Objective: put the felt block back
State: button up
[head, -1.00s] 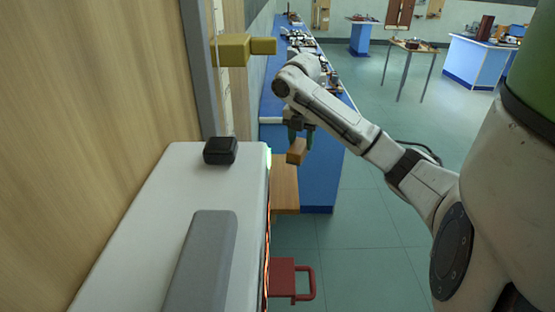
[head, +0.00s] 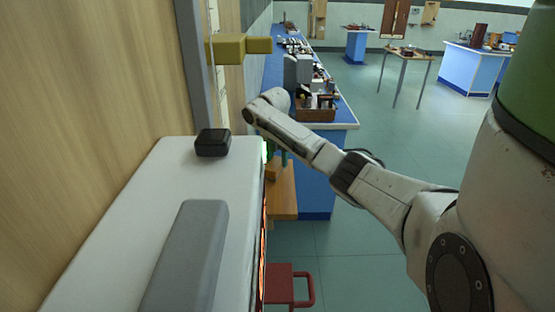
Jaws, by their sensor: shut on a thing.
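My gripper (head: 277,158) is beyond the right edge of the white cabinet, pointing down, with its green fingers partly visible. It is shut on a small tan-brown block (head: 271,172), which appears to be the felt block. The block is largely hidden by the fingers and the cabinet edge. It is just above or at a wooden ledge (head: 284,198); I cannot tell whether they touch.
The white cabinet (head: 140,215) fills the lower left, with a black box (head: 212,143) and a grey bar (head: 190,255) on top. A red handle (head: 305,290) juts out at its right side. A blue bench (head: 335,110) stands behind.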

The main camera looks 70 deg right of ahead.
aim_at(276, 162)
jog(key=shift+f, duration=0.5)
jog(key=shift+f, duration=0.1)
jog(key=o, duration=1.3)
notch_tip(276, 162, up, 12)
jog(key=a+b, duration=0.1)
jog(key=shift+w+a, duration=0.15)
jog(key=shift+a, duration=0.05)
